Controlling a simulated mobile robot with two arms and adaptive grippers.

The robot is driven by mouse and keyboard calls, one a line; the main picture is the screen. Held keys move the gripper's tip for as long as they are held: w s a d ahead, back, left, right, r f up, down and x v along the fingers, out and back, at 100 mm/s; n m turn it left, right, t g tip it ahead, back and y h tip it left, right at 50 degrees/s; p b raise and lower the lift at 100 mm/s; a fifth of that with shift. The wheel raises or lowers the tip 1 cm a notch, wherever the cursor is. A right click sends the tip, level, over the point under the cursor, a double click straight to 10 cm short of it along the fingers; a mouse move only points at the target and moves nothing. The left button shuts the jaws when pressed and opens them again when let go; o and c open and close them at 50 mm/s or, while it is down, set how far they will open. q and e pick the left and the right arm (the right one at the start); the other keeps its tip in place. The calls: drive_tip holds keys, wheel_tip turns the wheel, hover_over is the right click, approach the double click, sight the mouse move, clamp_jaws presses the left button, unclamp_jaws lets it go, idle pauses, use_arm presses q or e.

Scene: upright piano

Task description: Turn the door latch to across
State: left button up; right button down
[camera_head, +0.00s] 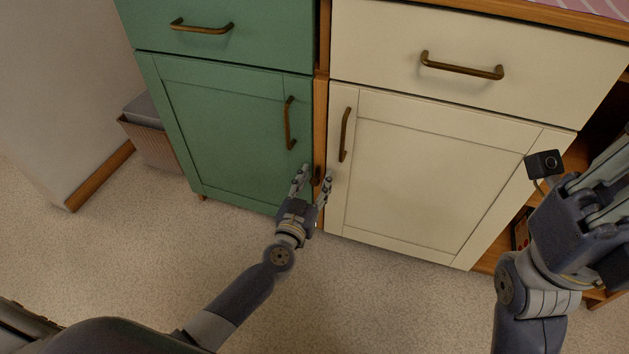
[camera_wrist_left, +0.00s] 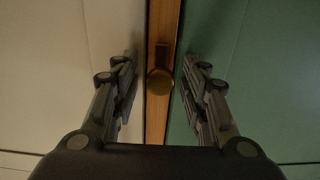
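The door latch (camera_head: 316,176) is a small dark brass piece on the wooden strip between the green door (camera_head: 225,125) and the cream door (camera_head: 425,175). In the left wrist view the latch (camera_wrist_left: 160,82) shows a round knob with a short bar lying along the strip, not across it. My left gripper (camera_head: 317,173) is open, one finger on each side of the latch. In the left wrist view gaps show between both fingers and the knob. My right gripper (camera_head: 600,190) is at the right edge, away from the latch; its finger opening is unclear.
Both doors have upright brass handles, on the green door (camera_head: 290,123) and the cream door (camera_head: 345,134), just above my left gripper. Drawers with handles sit above. A woven basket (camera_head: 152,143) stands at left. The floor (camera_head: 130,255) in front is clear.

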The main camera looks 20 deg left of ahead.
use_arm(q)
clamp_jaws()
